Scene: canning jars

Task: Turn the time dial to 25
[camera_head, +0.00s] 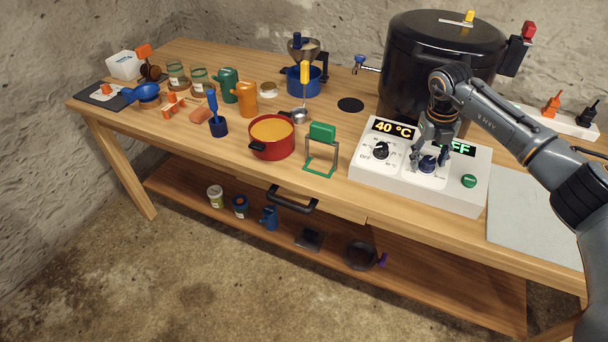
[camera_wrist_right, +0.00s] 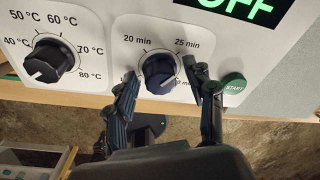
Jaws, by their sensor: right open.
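The time dial (camera_wrist_right: 160,70) is a dark blue knob on the white control panel (camera_head: 372,171). In the right wrist view the labels 20 min and 25 min show above it, and other labels are partly covered. A white mark shows low on the knob; its exact heading is hard to tell. The dial also shows in the head view (camera_head: 427,165), below the green display (camera_head: 461,148), which reads OFF in the wrist view. My right gripper (camera_wrist_right: 163,79) is open, with one finger on each side of the dial; contact cannot be told. My left gripper is out of view.
The black temperature dial (camera_wrist_right: 50,60) is left of the time dial; its display (camera_head: 394,128) reads 40 °C. A green START button (camera_wrist_right: 233,87) is close to the right finger. A large black canner (camera_head: 420,50) stands behind the panel.

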